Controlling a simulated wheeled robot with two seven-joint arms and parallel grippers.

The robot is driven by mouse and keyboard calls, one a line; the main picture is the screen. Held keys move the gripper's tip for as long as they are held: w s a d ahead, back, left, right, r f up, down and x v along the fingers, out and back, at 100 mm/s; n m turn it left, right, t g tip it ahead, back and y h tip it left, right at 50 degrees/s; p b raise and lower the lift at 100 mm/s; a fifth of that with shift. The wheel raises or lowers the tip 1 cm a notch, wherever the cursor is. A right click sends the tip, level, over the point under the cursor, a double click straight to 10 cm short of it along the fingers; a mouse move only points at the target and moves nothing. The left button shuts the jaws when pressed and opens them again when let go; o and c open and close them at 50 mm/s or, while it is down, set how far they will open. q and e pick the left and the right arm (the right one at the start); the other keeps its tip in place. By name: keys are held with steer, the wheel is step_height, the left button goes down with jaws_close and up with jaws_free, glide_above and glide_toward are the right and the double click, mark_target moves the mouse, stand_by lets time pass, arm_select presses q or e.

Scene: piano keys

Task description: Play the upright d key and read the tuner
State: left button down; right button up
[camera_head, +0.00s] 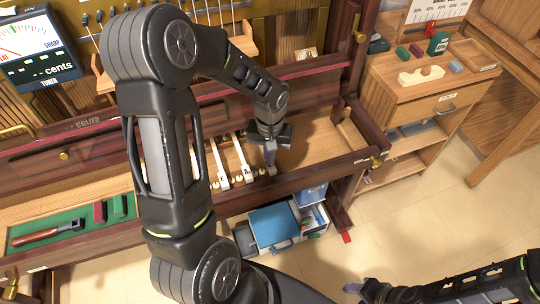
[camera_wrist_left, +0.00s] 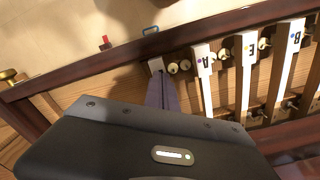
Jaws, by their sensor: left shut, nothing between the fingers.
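The upright piano has a short row of white keys (camera_head: 240,158) with letter labels. In the left wrist view the labels on the keys (camera_wrist_left: 248,60) look like A, E and B. My left gripper (camera_head: 270,157) is shut and points down at the right end of this row. The tuner (camera_head: 40,50) at upper left shows dashes before "cents". My right gripper (camera_head: 372,290) is at the bottom edge, its jaws unclear.
A green-lined tray (camera_head: 70,228) with a wooden-handled tool lies left of the keys. A wooden cabinet (camera_head: 430,90) with small blocks stands at right. A blue box (camera_head: 272,226) sits below the keybed. The wooden keybed right of my left gripper is bare.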

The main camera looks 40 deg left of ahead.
arm_select(q)
steer(key=shift+f, duration=0.5)
step_height(320, 180, up, 10)
steer(key=p, duration=0.6)
steer(key=shift+p, duration=0.35)
steer(key=shift+d, duration=0.1)
steer(key=s+d+f+m+h, duration=0.1)
steer(key=s+d+f+h, duration=0.15)
steer(key=d+f, duration=0.5)
steer(key=s+d+f+m+h, duration=0.1)
steer(key=s+d+f, duration=0.2)
steer(key=d+f, duration=0.5)
steer(key=s+d+f+m, duration=0.1)
steer(key=s+d+f, duration=0.3)
steer(key=s+d, duration=0.5)
steer(key=shift+s+f+t+h, duration=0.2)
steer(key=shift+f+t+h, duration=0.1)
steer(key=shift+h, duration=0.05)
